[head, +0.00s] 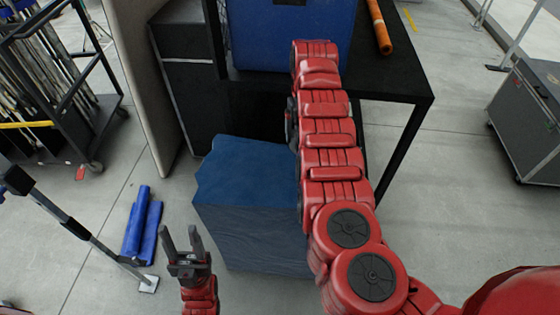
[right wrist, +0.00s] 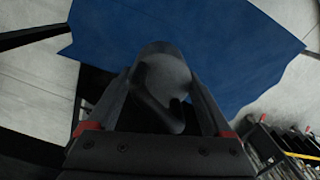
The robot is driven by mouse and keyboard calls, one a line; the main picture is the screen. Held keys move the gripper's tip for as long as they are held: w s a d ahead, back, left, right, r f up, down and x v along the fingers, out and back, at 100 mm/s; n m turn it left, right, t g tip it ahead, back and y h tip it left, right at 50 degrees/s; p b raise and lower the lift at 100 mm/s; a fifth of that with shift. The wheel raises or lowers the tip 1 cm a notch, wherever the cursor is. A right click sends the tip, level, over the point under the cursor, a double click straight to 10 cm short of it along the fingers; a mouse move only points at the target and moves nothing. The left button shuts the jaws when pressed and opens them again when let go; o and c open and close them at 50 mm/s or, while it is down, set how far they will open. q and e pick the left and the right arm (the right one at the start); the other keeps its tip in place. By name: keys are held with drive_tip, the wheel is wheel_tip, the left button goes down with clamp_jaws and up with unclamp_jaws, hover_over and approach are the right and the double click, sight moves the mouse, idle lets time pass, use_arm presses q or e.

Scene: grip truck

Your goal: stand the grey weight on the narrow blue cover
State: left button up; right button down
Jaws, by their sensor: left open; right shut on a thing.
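The blue cover (head: 245,165) drapes a box-shaped stand in the middle of the head view, with a flat top and hanging sides. Its top fills the upper part of the right wrist view (right wrist: 215,40). My right gripper (right wrist: 163,88) is shut on the grey weight (right wrist: 162,75), a rounded grey piece between its fingers. The weight appears in front of the cover near its edge; I cannot tell whether they touch. My right arm hides the right gripper and weight in the head view. My left gripper (head: 182,243) is open and empty, left of the cover's front side.
A black-framed table (head: 400,85) behind holds a large blue case (head: 262,35) and an orange roll (head: 379,25). A cart (head: 60,95) is far left, a grey case (head: 530,120) right.

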drive_tip(key=shift+s+a+r+n+p, duration=0.15)
drive_tip(key=shift+a+n+p, duration=0.15)
drive_tip(key=shift+a+p, duration=0.4)
drive_tip(key=s+a+f+n+p, duration=0.2)
drive_tip(key=s+a+f+p, duration=0.1)
drive_tip(key=s+a+p, duration=0.6)
drive_tip(key=s+a+f+n+p, duration=0.2)
drive_tip(key=s+a+p, duration=0.45)
drive_tip(key=s, duration=0.35)
drive_tip(key=w+d+b, duration=0.1)
drive_tip(key=w+b, duration=0.2)
drive_tip(key=w+d+f+b, duration=0.1)
drive_tip(key=w+b, duration=0.1)
drive_tip(key=w, duration=0.1)
drive_tip(key=w+d+f+b, duration=0.1)
drive_tip(key=w+d+b, duration=0.1)
drive_tip(key=w+b, duration=0.1)
drive_tip(key=shift+w+b, duration=0.3)
drive_tip(key=shift+w+d+r+p, duration=0.1)
drive_tip(key=shift+w+d+p, duration=0.2)
drive_tip(key=shift+w, duration=0.45)
drive_tip(key=shift+w+d+r+p, duration=0.15)
drive_tip(key=shift+w+d, duration=0.3)
drive_tip(key=shift+w, duration=0.25)
drive_tip(key=shift+w+d+r+p, duration=0.1)
drive_tip(key=shift+w+d+p, duration=0.2)
drive_tip(key=shift+w, duration=0.45)
drive_tip(key=shift+w+d, duration=0.1)
drive_tip(key=shift+d, duration=0.05)
